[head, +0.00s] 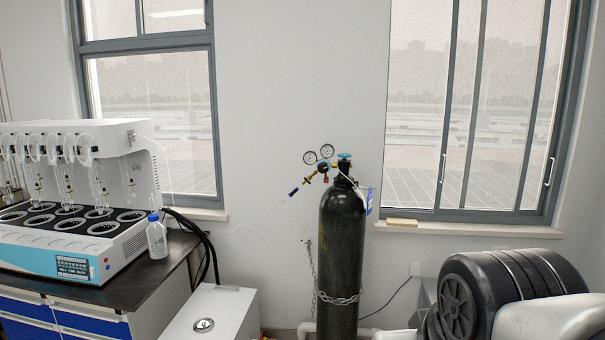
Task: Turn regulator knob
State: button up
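A brass regulator (322,168) with two round gauges (310,157) is mounted on top of a tall black gas cylinder (341,240), right of centre in the head view. The regulator knob is too small to make out clearly. A small teal valve handwheel (344,156) sits on top of the cylinder. A dark blue fitting (293,192) extends from the regulator down to the left, with a thin clear hose. The cylinder stands upright against the wall.
A chain (337,298) loops around the cylinder. A white box (212,318) stands on the floor to its left. A dark bench (150,275) further left holds a multi-position distiller (75,240) and a bottle (156,237). Windows with sills flank the cylinder.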

aim_at(323, 168)
jog(key=i+l+u, duration=0.1)
jog(key=i, duration=0.35)
jog(key=i+l+u, duration=0.1)
jog(key=i+l, duration=0.2)
jog(key=i, duration=0.15)
jog(key=i+l+u, duration=0.1)
jog(key=i+l, duration=0.15)
jog(key=i, duration=0.15)
jog(key=u, duration=1)
